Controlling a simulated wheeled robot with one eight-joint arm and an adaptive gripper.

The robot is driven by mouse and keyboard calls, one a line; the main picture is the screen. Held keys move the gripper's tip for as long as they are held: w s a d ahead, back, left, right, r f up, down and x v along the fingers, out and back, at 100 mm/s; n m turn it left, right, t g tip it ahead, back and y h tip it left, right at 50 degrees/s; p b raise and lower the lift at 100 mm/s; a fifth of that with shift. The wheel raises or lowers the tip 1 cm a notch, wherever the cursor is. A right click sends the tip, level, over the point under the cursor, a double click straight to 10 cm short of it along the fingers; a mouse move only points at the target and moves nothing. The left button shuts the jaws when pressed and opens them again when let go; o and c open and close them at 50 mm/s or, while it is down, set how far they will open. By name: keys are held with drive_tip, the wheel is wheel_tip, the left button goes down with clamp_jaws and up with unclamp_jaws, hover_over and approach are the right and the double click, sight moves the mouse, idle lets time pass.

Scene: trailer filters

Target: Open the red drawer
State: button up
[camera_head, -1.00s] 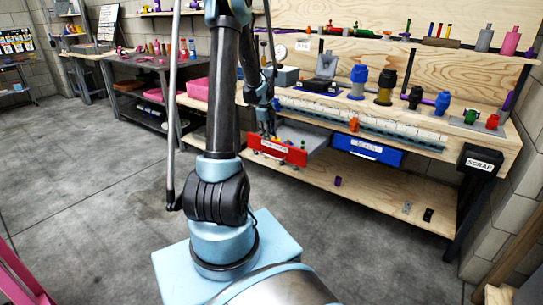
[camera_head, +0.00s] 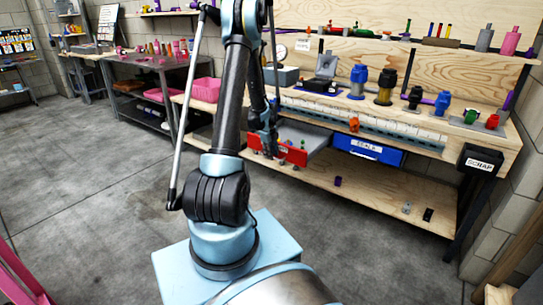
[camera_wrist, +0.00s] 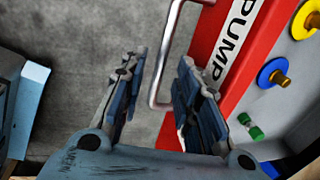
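The red drawer (camera_head: 292,156) sticks out from under the workbench, with its grey inside showing in the head view. In the wrist view its red front (camera_wrist: 208,38) carries a white label reading PUMP, and several small coloured parts lie inside. Its silver bar handle (camera_wrist: 155,80) appears between my fingers in the wrist view; I cannot tell whether either finger touches it. My gripper (camera_wrist: 160,62) is open, with the two fingers clearly apart and nothing clamped. In the head view my gripper (camera_head: 268,146) is at the drawer front and hides part of its label.
A blue drawer (camera_head: 367,149) sits to the right under the same workbench (camera_head: 440,150). Blue and dark fittings stand on the bench top. A black SCRAP bin (camera_head: 480,160) hangs at the right end. The floor before the bench is clear.

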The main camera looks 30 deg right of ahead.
drive_tip(key=shift+d+f, duration=0.1)
drive_tip(key=shift+f, duration=0.3)
clamp_jaws()
drive_tip(key=d, duration=0.2)
drive_tip(key=w+d, duration=0.1)
drive_tip(key=d, duration=0.1)
drive_tip(key=w+d, duration=0.1)
drive_tip(key=shift+w+d, duration=0.25)
drive_tip(key=shift+d, duration=0.15)
